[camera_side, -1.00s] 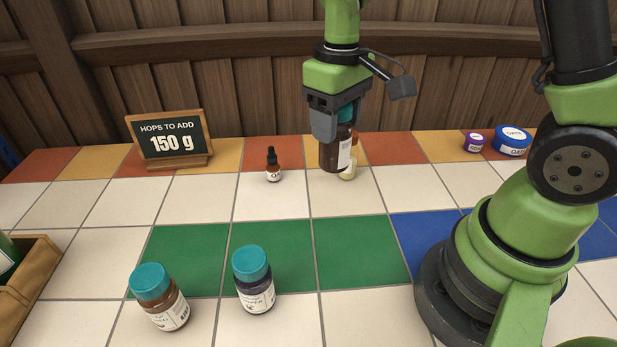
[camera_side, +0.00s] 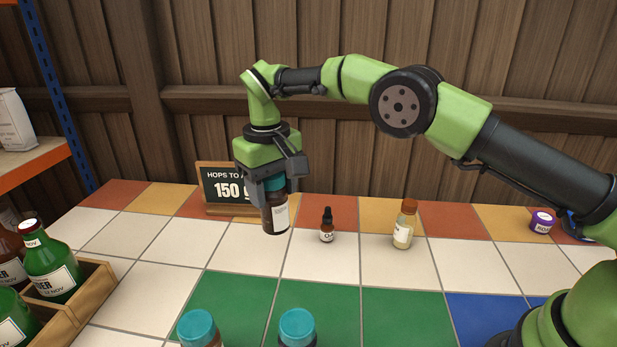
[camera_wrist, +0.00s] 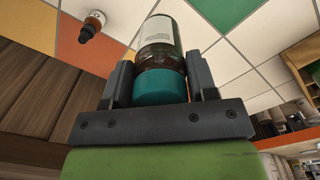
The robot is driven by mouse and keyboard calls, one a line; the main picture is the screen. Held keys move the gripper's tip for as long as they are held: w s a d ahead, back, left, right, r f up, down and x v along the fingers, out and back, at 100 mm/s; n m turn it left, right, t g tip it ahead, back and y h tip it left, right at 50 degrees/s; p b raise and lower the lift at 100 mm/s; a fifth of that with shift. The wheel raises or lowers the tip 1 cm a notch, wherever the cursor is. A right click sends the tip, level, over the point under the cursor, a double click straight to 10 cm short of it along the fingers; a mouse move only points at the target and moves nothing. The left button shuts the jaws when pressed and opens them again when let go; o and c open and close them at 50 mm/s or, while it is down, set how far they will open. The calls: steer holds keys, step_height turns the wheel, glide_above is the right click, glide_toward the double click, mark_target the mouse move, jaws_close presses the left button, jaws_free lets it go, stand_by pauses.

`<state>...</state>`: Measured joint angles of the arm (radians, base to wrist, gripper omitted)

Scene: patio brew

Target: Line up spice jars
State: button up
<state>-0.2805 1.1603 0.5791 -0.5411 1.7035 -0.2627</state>
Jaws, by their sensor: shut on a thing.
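My gripper (camera_side: 272,172) is shut on a brown spice jar (camera_side: 275,216) with a teal lid and white label. It holds the jar upright above the tiles, in front of the chalkboard sign. In the wrist view the held jar (camera_wrist: 158,40) sits between the two fingers (camera_wrist: 160,82), gripped at its teal lid. Two more teal-lidded jars stand at the bottom edge of the side view, a left jar (camera_side: 198,328) and a right jar (camera_side: 297,326), their bodies mostly cut off. Green tiles (camera_side: 318,303) lie just behind them.
A small dropper bottle (camera_side: 327,227) and an orange-capped bottle (camera_side: 404,226) stand right of the held jar. The sign (camera_side: 216,188) is partly hidden by my gripper. A wooden crate (camera_side: 92,300) of bottles stands left. A purple-lidded tub (camera_side: 542,222) is far right.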

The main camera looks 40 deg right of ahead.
steer(key=shift+a+f, duration=0.7)
steer(key=shift+f, duration=0.7)
steer(key=shift+a+f, duration=0.75)
steer(key=shift+f, duration=0.65)
steer(key=shift+a+f, duration=0.7)
steer(key=shift+f, duration=0.7)
steer(key=shift+f, duration=0.65)
steer(key=o, duration=1.1)
steer(key=shift+r, duration=0.1)
